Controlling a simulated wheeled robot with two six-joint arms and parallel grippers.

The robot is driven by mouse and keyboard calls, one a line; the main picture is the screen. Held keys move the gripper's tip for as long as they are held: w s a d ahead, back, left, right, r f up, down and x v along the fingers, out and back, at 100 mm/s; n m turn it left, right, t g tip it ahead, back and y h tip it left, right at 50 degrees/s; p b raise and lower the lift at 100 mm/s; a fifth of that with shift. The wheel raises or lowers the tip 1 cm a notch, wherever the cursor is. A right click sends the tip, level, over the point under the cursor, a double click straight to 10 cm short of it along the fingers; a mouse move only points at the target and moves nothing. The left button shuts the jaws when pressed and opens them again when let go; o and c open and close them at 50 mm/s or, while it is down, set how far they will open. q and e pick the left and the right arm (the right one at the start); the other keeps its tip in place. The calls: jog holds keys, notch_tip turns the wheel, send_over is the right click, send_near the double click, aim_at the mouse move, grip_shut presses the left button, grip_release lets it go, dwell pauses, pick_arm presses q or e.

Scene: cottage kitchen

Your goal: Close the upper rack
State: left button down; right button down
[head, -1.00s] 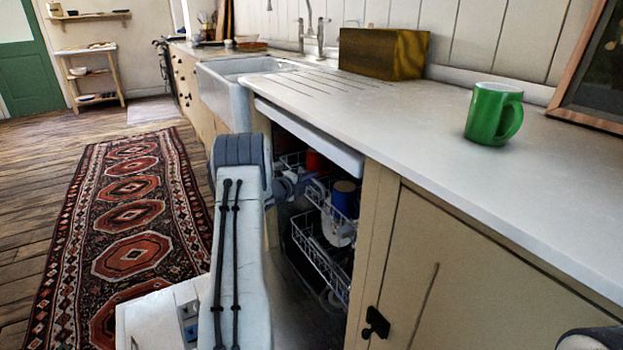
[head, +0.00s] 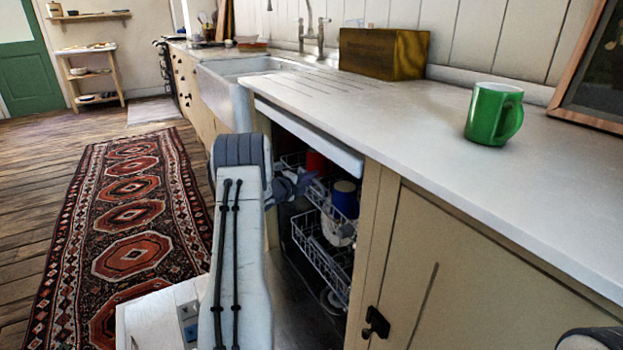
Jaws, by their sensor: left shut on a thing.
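The dishwasher under the counter is open. Its upper rack (head: 321,200) is a wire rack and sits mostly inside the opening, holding a red item (head: 316,162) and a blue cup (head: 345,197). The lower rack (head: 322,262) shows below it, with pale dishes. My left arm reaches in front of the opening. My left gripper (head: 297,184) is at the near left edge of the upper rack and shut on it; the fingertips are small and partly hidden by the arm. My right gripper is not visible.
The lowered dishwasher door (head: 160,315) lies at the bottom left. A green mug (head: 494,114) and a wooden box (head: 383,54) stand on the counter (head: 430,115). A cupboard door (head: 470,270) is right of the opening. A patterned rug (head: 130,225) covers the floor at left.

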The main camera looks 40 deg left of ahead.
pick_arm(q)
jog(key=w, duration=0.1)
jog(key=w+d, duration=0.1)
jog(key=w, duration=0.1)
jog(key=shift+w+d+f+b, duration=0.1)
jog(key=shift+w+d+b, duration=0.15)
jog(key=shift+w+b, duration=0.1)
jog(key=shift+w, duration=0.2)
jog(key=shift+d+r, duration=0.1)
jog(key=shift+r, duration=0.1)
jog(key=c, duration=0.9)
grip_release()
jog(key=shift+w+f, duration=0.1)
jog(key=shift+w, duration=0.05)
jog(key=shift+o, duration=0.2)
jog(key=s+r+p, duration=0.2)
jog(key=s, duration=0.8)
jog(key=shift+s, duration=0.2)
jog(key=shift+f, duration=0.1)
